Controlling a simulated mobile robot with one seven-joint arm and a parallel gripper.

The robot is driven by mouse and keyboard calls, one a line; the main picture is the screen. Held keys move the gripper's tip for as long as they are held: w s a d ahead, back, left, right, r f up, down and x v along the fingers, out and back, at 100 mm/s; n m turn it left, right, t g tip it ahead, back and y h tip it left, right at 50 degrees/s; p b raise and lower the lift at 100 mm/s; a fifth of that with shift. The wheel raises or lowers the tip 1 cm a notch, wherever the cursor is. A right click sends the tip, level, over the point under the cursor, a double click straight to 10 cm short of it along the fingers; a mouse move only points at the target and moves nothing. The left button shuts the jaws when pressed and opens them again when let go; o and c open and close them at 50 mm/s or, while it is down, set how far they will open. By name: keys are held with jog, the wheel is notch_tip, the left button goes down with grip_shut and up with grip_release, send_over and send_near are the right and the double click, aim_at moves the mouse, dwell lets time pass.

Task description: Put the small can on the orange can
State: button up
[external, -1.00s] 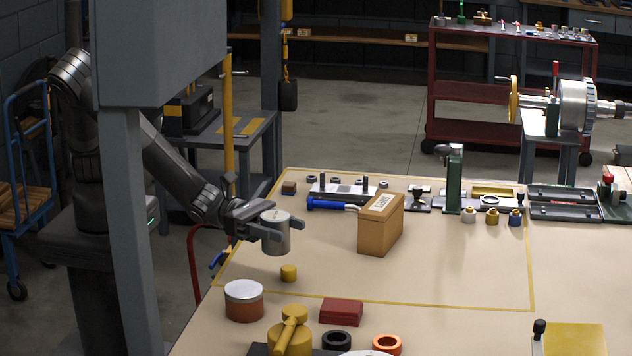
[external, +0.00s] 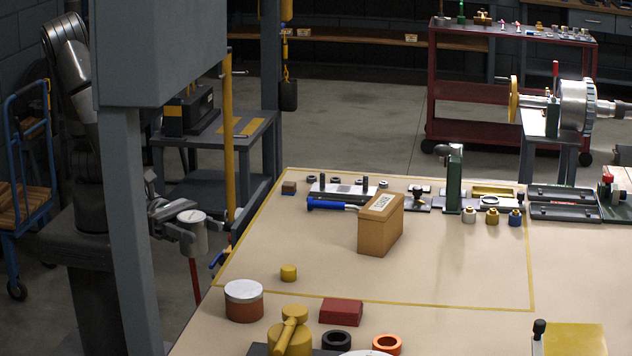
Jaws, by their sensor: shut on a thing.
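The small can (external: 197,236) is a grey metal cylinder with a pale lid. My gripper (external: 188,232) is shut on it and holds it upright off the left edge of the table, apart from the tabletop. The orange can (external: 244,306) stands upright on the table's near left part, with a silver lid on top. It lies to the right of and nearer the camera than my gripper. Nothing rests on its lid. Part of my arm is hidden behind the grey post.
A small yellow cylinder (external: 288,272) and a dark red block (external: 341,312) stand near the orange can. A yellow part with a handle (external: 290,334) is in front. A cardboard box (external: 380,224) stands mid-table. A grey post (external: 131,220) rises left of my gripper.

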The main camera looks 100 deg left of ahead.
jog(key=w+a+f, duration=0.1)
jog(key=w+f, duration=0.1)
jog(key=w+a+f, duration=0.1)
jog(key=w+a, duration=0.1)
jog(key=w, duration=0.1)
jog(key=w+a+f, duration=0.1)
jog(key=w+f, duration=0.1)
jog(key=w, duration=0.1)
jog(key=shift+w+a+f, duration=0.2)
jog(key=shift+a+f, duration=0.15)
jog(key=shift+f, duration=2)
jog(key=o, duration=1.1)
jog(key=shift+f, duration=0.15)
jog(key=shift+r, duration=0.2)
jog(key=v, duration=0.7)
jog(key=shift+s+a, duration=0.15)
jog(key=shift+s, duration=0.1)
